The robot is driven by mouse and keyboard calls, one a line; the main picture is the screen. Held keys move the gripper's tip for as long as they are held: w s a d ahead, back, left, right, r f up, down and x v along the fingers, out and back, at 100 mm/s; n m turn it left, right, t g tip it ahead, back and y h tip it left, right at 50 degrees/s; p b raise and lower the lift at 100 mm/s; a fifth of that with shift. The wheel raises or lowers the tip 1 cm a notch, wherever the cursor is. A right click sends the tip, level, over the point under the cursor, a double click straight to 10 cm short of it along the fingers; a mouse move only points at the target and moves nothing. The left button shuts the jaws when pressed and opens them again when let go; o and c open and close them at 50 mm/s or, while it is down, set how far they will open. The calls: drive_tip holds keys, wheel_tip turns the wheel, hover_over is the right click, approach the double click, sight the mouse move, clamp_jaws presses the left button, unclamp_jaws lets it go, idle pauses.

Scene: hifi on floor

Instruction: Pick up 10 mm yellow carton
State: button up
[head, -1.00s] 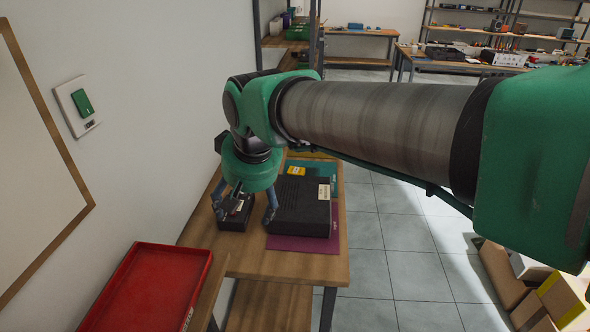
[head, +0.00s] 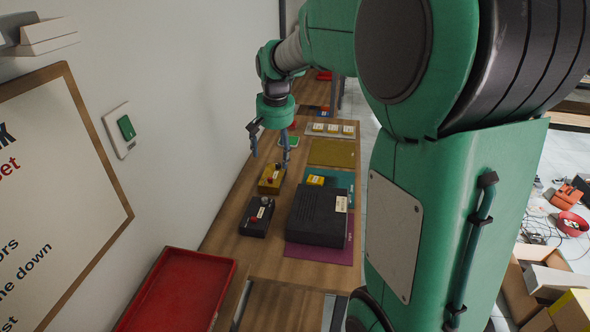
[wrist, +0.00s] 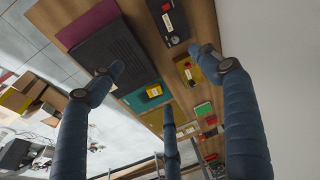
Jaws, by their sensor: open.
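A small yellow carton (head: 315,180) with a pale label lies on a teal mat (head: 343,177), just behind a black box-shaped device (head: 318,216). It also shows in the wrist view (wrist: 153,92), between my fingers; its print is too small to read. A larger yellow box (head: 271,180) with a red knob and a label stands to its left, and also shows in the wrist view (wrist: 183,69). My gripper (head: 269,150) is open and empty, pointing down above the bench near the larger yellow box. In the wrist view, my gripper (wrist: 166,85) has its fingers spread apart.
A black box with knobs (head: 257,216) stands left of the black device, which sits on a purple mat (head: 321,254). Behind are an olive mat (head: 332,152) and a tray with several labelled items (head: 330,130). A red tray (head: 177,291) is at front left; the wall borders the left.

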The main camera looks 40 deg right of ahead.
drive_tip(key=w+d+f+m+p, duration=0.1)
drive_tip(key=w+d+f+p, duration=0.15)
drive_tip(key=w+d, duration=0.4)
drive_tip(key=m+g+p, duration=0.2)
drive_tip(key=m+p, duration=0.2)
drive_tip(key=p, duration=0.5)
hover_over(315, 179)
wheel_tip(315, 179, down, 17)
drive_tip(key=shift+s+d+r+y, duration=0.1)
drive_tip(key=shift+r+y, duration=0.05)
drive_tip(key=shift+y, duration=0.25)
drive_tip(key=shift+f+p, duration=0.45)
drive_tip(key=shift+f, duration=3.85)
drive_tip(key=shift+f, duration=0.1)
drive_tip(key=shift+f+p, duration=0.5)
drive_tip(key=shift+f, duration=2)
